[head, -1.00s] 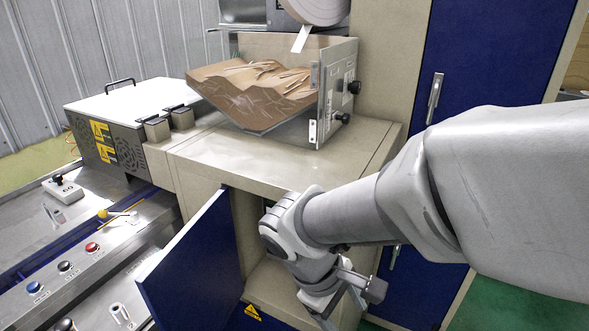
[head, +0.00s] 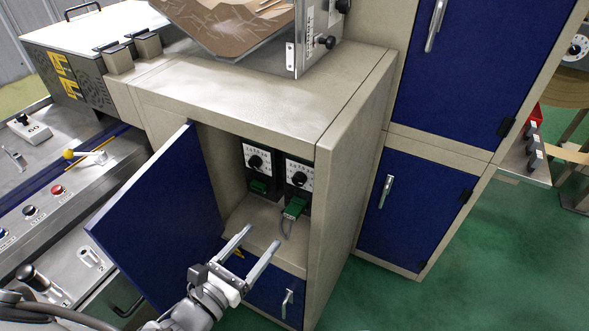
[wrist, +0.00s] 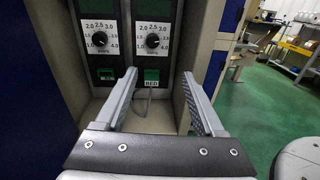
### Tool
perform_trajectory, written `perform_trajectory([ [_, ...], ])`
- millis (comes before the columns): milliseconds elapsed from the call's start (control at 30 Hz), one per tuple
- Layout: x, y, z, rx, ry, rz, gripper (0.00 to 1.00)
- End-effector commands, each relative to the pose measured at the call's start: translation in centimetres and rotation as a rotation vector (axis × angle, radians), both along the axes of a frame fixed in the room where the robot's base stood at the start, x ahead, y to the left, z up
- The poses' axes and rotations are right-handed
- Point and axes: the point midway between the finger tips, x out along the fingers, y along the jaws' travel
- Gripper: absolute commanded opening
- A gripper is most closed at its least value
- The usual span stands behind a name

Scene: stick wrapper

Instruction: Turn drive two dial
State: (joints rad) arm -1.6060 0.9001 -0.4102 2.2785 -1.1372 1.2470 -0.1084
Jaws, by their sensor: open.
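Two drive units with black dials stand side by side inside the open cabinet. In the head view they are the left dial (head: 256,162) and the right dial (head: 299,179), each on a white numbered plate. In the wrist view the left dial (wrist: 99,39) and right dial (wrist: 152,41) show close up. I cannot read which is drive two. My gripper (head: 259,240) is open and empty, in front of the cabinet opening and below the dials. In the wrist view its fingers (wrist: 164,80) reach toward the units, apart from both dials.
The blue cabinet door (head: 160,220) stands open on the left. Green connectors (head: 294,208) sit below the dials, with a cable. The beige cabinet side (head: 345,190) bounds the opening on the right. Green floor (head: 450,290) is clear at right.

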Motion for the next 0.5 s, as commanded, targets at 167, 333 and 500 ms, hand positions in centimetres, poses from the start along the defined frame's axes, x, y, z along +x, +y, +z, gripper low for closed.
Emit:
perform_trajectory([
  [167,0.2,0.9,-0.3,-0.047,-0.014,0.054,0.71],
  [333,1.8,-0.3,-0.3,-0.047,-0.016,0.051,0.71],
  [500,4.7,-2.3,-0.3,-0.047,-0.016,0.049,0.71],
])
